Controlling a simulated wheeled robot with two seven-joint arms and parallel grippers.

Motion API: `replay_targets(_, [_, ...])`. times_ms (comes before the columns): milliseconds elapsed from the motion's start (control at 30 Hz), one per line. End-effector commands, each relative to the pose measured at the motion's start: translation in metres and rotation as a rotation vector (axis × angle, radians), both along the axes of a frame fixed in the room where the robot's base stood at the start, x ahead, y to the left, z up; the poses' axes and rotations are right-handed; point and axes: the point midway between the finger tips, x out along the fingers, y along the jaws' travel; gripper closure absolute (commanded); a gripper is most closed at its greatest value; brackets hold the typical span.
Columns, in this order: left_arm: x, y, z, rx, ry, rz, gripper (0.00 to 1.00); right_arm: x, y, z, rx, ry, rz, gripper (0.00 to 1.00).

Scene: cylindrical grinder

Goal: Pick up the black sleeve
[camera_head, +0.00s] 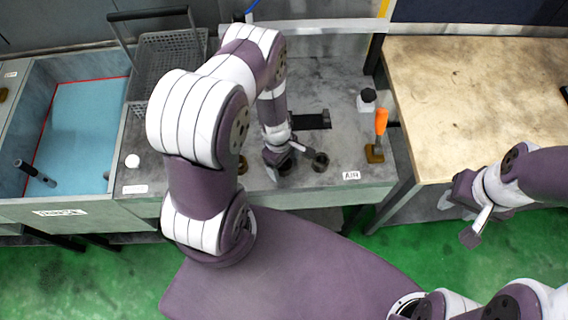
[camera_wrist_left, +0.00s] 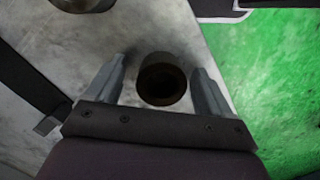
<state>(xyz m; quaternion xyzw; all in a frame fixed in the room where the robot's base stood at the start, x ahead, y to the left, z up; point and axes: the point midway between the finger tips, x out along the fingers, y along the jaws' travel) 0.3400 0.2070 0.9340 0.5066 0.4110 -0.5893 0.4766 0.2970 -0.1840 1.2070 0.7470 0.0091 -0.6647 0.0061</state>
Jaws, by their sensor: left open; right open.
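The black sleeve (camera_head: 320,161) is a short dark ring on the grey metal worktop, just right of my left gripper (camera_head: 297,159) in the head view. In the left wrist view the sleeve (camera_wrist_left: 162,82) shows its round open top between the two fingers of my left gripper (camera_wrist_left: 160,72). The fingers are open, with a gap on each side of it. I cannot tell how high they are above the worktop. My right gripper (camera_head: 459,219) is open and empty, over the floor at the right.
A second ring (camera_wrist_left: 84,3) lies at the wrist view's top edge. An orange-handled tool (camera_head: 380,128) and a black-capped bottle (camera_head: 366,100) stand right on the worktop. A grey basket (camera_head: 165,65) and blue-lined tray (camera_head: 85,120) are left. A wooden table (camera_head: 480,90) is right.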

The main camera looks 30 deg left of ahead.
Motion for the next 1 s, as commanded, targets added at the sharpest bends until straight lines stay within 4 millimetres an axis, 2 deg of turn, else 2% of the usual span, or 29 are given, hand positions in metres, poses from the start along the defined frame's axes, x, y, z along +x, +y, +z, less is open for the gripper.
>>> replay_targets(33, [0.000, 0.000, 0.000, 0.000, 0.000, 0.000, 0.25, 0.000, 0.000, 0.000, 0.000, 0.000, 0.000, 0.57])
replay_targets(200, [0.000, 0.000, 0.000, 0.000, 0.000, 0.000, 0.80, 0.000, 0.000, 0.000, 0.000, 0.000, 0.000, 0.57])
replay_targets(233, [0.000, 0.000, 0.000, 0.000, 0.000, 0.000, 0.90, 0.000, 0.000, 0.000, 0.000, 0.000, 0.000, 0.57])
replay_targets(267, [0.000, 0.000, 0.000, 0.000, 0.000, 0.000, 0.94, 0.000, 0.000, 0.000, 0.000, 0.000, 0.000, 0.57])
replay_targets(567, [0.001, 0.000, 0.004, 0.000, -0.001, -0.001, 0.94, 0.000, 0.000, -0.001, 0.000, 0.000, 0.000, 0.57])
replay_targets(667, [0.001, 0.000, 0.014, 0.001, -0.002, -0.002, 0.94, 0.000, 0.000, -0.003, 0.000, 0.000, 0.000, 0.57])
replay_targets(800, [0.002, 0.000, 0.043, 0.001, -0.006, -0.001, 0.94, 0.000, 0.000, -0.007, 0.000, 0.000, 0.000, 0.57])
replay_targets(1000, [-0.038, -0.031, 0.068, 0.000, -0.004, -0.006, 0.94, 0.000, 0.000, -0.019, 0.000, 0.000, 0.000, 0.57])
